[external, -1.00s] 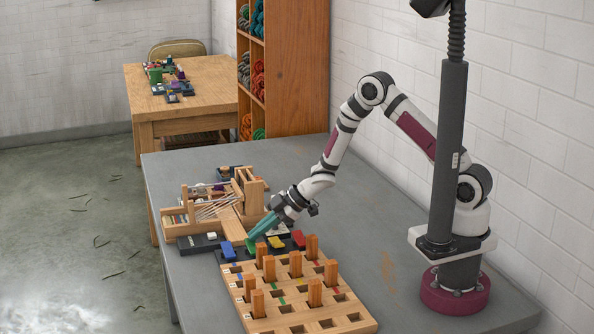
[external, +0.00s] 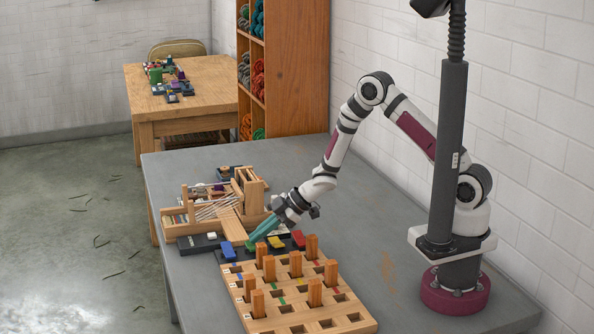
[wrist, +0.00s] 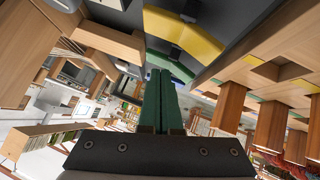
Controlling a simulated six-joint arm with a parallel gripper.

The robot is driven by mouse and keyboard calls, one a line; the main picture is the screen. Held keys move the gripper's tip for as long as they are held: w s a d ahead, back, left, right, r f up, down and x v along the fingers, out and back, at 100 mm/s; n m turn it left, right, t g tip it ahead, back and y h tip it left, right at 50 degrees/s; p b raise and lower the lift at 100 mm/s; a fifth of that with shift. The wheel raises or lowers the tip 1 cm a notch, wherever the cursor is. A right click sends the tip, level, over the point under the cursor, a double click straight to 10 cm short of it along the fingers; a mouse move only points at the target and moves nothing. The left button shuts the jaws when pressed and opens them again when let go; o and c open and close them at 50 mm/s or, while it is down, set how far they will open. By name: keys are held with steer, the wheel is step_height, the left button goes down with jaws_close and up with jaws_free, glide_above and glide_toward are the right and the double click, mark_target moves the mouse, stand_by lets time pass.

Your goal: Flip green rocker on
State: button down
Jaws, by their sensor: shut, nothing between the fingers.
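The green rocker (wrist: 168,64) shows in the wrist view between the yellow rocker (wrist: 185,32) and the blue rocker (wrist: 130,88). My gripper (wrist: 160,74) is shut and empty, its green fingers pointing at the green rocker with their tips overlapping its near edge. I cannot tell whether they touch. In the external view my gripper (external: 252,243) is low over the rocker row, and its fingers, of a similar green, make the rocker hard to pick out. The blue rocker (external: 228,251) is left of the tips, the yellow rocker (external: 277,242) right. The green rocker's tilt is unclear.
A wooden peg board (external: 285,323) with several upright pegs (external: 257,302) lies in front of the rockers. A small wooden loom (external: 229,222) stands close behind. The red rocker (external: 298,238) is at the right end. The grey table (external: 365,240) is clear to the right.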

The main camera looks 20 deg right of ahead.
steer(key=shift+s+r, duration=0.1)
steer(key=shift+r, duration=0.05)
step_height(320, 180, up, 4)
steer(key=shift+d+r, duration=0.1)
steer(key=shift+r, duration=0.1)
steer(key=w+v, duration=0.2)
steer(key=v, duration=0.7)
steer(key=shift+d+r, duration=0.25)
